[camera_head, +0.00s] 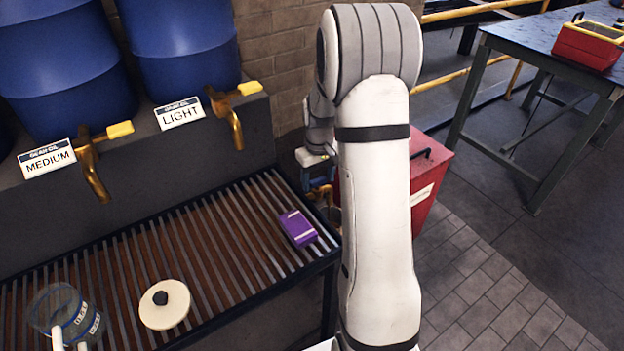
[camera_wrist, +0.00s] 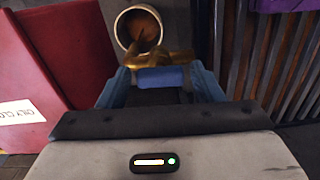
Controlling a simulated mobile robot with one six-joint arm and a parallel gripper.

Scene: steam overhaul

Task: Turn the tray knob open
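The tray knob is a brass tap (camera_wrist: 160,60) with a blue handle (camera_wrist: 160,77), at the right end of the slatted drip tray (camera_head: 215,325). My gripper (camera_wrist: 160,80) has its two blue fingers on either side of the blue handle in the wrist view. The fingers look spread, with a narrow gap at each side; touch is hard to judge. In the head view my gripper (camera_head: 320,185) is small beside the tray's right end, and my arm covers part of that area.
A round container (camera_wrist: 138,28) sits just past the tap. A red bin (camera_head: 430,185) stands close on the right. On the tray lie a purple box (camera_head: 297,228), a cream lid (camera_head: 165,304) and a clear jug (camera_head: 65,315). Blue barrels (camera_head: 185,45) stand behind.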

